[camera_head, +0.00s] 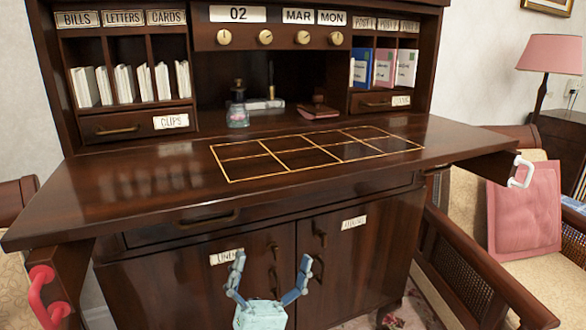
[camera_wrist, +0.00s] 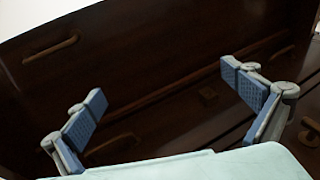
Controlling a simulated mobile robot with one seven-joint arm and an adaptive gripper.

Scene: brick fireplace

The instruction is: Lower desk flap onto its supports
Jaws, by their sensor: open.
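The desk flap (camera_head: 130,195) is a dark, glossy wooden board with a gold-lined grid on top. It lies about level, out in front of the desk's compartments. The left support (camera_head: 72,268), with a red handle (camera_head: 46,298), sticks out under the flap's left front end. The right support (camera_head: 488,163), with a white handle (camera_head: 521,172), sticks out at the right end. Contact between flap and supports is hard to make out. My gripper (camera_head: 272,256) is open and empty, below the flap in front of the lower doors. Its spread fingers also show in the wrist view (camera_wrist: 163,83).
Labelled lower doors (camera_head: 210,285) with handles are behind my gripper. A glass ink bottle (camera_head: 238,112) stands at the back of the desk. A cane-sided armchair (camera_head: 480,265) with a pink cushion (camera_head: 524,212) is close on the right. Another chair (camera_head: 12,260) is at the left edge.

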